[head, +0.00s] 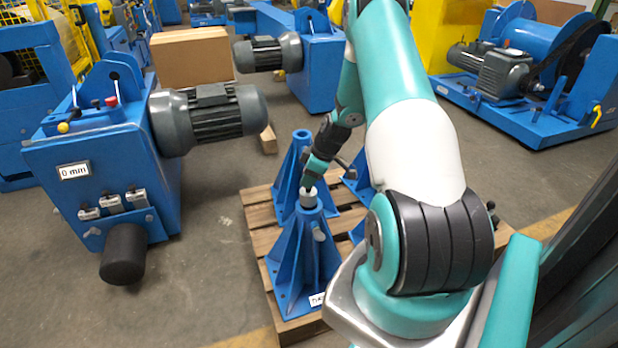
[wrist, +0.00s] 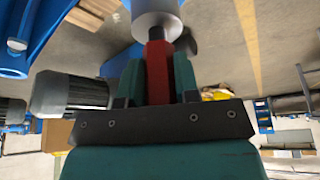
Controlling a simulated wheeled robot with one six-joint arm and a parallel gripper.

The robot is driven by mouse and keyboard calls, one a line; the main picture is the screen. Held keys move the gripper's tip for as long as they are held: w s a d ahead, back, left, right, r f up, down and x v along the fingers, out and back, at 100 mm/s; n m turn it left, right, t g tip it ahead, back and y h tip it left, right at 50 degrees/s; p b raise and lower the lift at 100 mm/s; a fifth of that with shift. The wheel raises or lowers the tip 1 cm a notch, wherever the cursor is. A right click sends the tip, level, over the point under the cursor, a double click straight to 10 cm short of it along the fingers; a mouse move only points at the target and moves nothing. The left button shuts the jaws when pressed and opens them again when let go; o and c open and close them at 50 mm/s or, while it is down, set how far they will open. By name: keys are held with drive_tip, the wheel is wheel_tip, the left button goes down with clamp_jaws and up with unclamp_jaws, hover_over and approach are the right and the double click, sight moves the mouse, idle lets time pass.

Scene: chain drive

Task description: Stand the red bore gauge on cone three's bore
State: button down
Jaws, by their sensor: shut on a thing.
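My gripper (wrist: 157,85) is shut on the red bore gauge (wrist: 157,65). In the wrist view the gauge's red handle stands between the two teal fingers, with its wide silver end (wrist: 157,12) beyond the fingertips. In the head view my gripper (head: 314,178) is over the front blue cone (head: 303,255), with the gauge's pale end (head: 308,193) at the cone's top. I cannot tell whether the end touches the bore, which is hidden. The cone has a white tag at its foot, too cut off to read; I cannot tell which cone is three.
The cones stand on a wooden pallet (head: 258,215); another cone (head: 290,165) is behind, and others at right are partly hidden by my arm. A blue machine (head: 105,170) marked "0 mm" with a grey motor (head: 208,115) stands left. Bare floor lies between it and the pallet.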

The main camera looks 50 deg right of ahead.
drive_tip(key=shift+f+b, duration=0.4)
drive_tip(key=shift+f, duration=0.1)
drive_tip(key=c, duration=0.8)
unclamp_jaws()
drive_tip(key=shift+c, duration=0.2)
